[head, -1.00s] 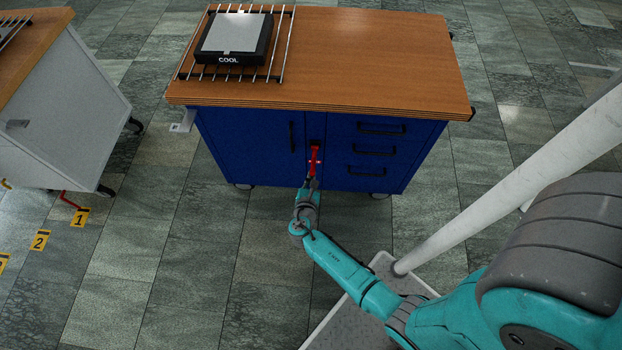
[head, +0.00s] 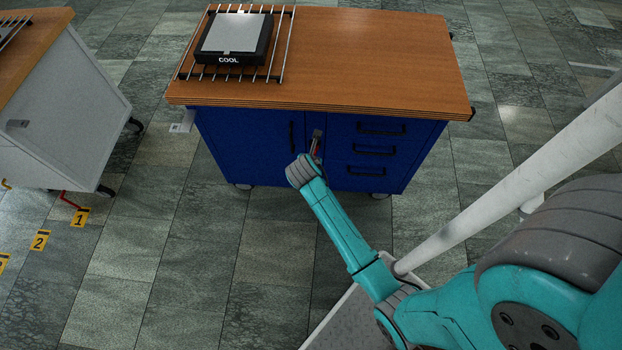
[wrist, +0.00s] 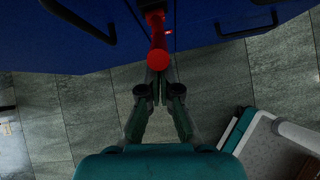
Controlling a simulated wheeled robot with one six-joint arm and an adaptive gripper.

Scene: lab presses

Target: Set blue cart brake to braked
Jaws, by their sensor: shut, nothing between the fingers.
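The blue cart (head: 250,145) stands ahead with a wooden top. Its red brake lever (head: 314,149) is on the front between the door and the drawers, mostly hidden by my arm in the head view. In the wrist view the red lever (wrist: 157,38) comes down from the blue front toward my gripper (wrist: 158,78). My gripper is shut and empty, its fingertips at the lever's lower end. I cannot tell whether they touch it. The lever's exact angle is unclear.
A black box marked COOL (head: 234,40) sits on a wire rack (head: 285,45) on the cart top. A grey cart (head: 60,130) with a red lever stands at left by yellow number markers (head: 79,218). The floor between the carts is clear.

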